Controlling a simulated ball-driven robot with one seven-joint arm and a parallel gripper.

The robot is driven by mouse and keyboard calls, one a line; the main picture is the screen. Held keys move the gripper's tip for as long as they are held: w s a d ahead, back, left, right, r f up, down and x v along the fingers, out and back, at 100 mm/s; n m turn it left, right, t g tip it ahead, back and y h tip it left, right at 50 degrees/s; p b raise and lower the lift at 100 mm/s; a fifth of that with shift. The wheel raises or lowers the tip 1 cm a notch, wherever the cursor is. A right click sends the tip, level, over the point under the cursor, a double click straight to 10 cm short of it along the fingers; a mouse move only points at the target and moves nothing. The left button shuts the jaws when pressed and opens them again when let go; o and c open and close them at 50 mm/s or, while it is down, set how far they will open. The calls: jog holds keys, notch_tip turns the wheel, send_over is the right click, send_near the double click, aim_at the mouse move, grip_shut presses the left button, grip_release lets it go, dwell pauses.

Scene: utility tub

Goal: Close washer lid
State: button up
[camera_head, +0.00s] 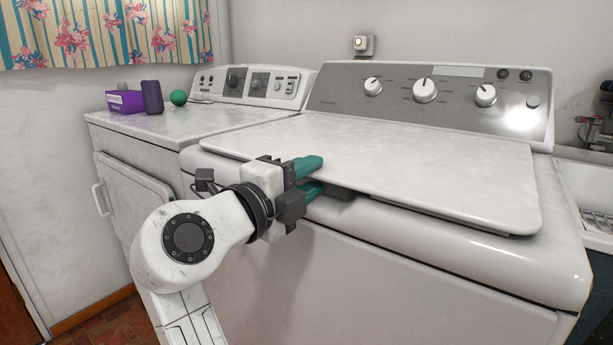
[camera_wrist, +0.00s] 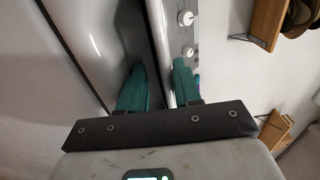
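The washer lid (camera_head: 410,160) is a broad white panel lying almost flat over the top of the washer (camera_head: 440,270). A thin dark gap shows under its front edge, so it looks slightly raised. My gripper (camera_head: 316,177) is at the lid's front edge, left of its middle, with its teal fingers spread apart. One finger is above the lid and the other below its edge. The wrist view shows the gripper (camera_wrist: 160,82) with the lid's edge (camera_wrist: 160,35) between the parted fingers. Firm contact cannot be told.
A white dryer (camera_head: 150,125) stands to the left, carrying a purple box (camera_head: 125,102), a dark purple container (camera_head: 152,97) and a green ball (camera_head: 178,97). The control panel (camera_head: 440,90) rises behind the lid. A utility sink (camera_head: 590,190) is at the right.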

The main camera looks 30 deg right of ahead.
jog(key=p+v, duration=0.1)
jog(key=v, duration=0.9)
jog(key=shift+s+a+p, duration=0.15)
jog(key=shift+a+p, duration=0.2)
jog(key=shift+a, duration=0.1)
